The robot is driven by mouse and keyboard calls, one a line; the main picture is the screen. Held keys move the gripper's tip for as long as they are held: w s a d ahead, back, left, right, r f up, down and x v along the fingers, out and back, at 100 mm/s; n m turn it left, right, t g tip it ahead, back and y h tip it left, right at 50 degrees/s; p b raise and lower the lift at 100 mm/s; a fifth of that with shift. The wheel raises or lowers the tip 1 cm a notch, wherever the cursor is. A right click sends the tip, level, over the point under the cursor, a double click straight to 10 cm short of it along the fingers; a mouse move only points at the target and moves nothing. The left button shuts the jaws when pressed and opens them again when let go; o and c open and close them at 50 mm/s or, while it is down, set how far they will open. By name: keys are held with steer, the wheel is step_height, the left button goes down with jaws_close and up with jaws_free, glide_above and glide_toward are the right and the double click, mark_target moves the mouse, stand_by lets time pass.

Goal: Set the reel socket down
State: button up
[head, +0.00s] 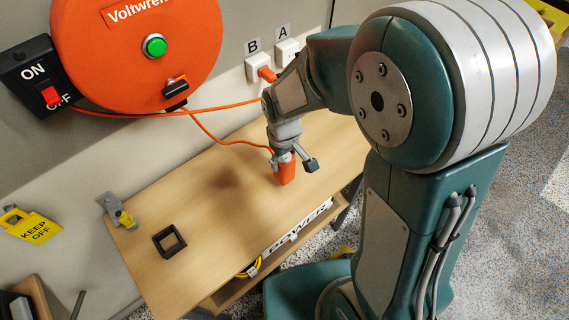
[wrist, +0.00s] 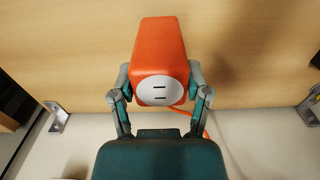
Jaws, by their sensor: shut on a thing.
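The reel socket (wrist: 159,58) is an orange block with a white round face bearing two dark slots, and an orange cord runs from it. My gripper (wrist: 160,95) is shut on it, one finger on each side. In the head view the reel socket (head: 286,170) is held upright at or just above the wooden table (head: 215,190); I cannot tell whether it touches the wood. My gripper (head: 290,158) is above it there, partly hidden by its own wrist. The orange reel (head: 125,75) on the wall has a green button, and its cord leads to the socket.
The table between the frame and the socket is clear.

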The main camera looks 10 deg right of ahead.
mark_target(285, 159)
steer(key=shift+w+d+f, duration=0.1)
steer(key=shift+f, duration=0.8)
steer(key=shift+w+d+f, duration=0.1)
steer(key=shift+f, duration=0.75)
steer(key=shift+f, duration=0.1)
steer(key=o, duration=1.2)
steer(key=shift+o, duration=0.2)
step_height(285, 159, up, 12)
steer(key=shift+r, duration=0.1)
steer(key=s+d+r+m+t, duration=0.5)
steer(key=s+d+r+m, duration=0.1)
steer(key=s+d+r, duration=0.4)
steer(key=shift+s+d+r+m+t, duration=0.35)
steer(key=shift+s+r, duration=0.45)
steer(key=shift+s, duration=0.6)
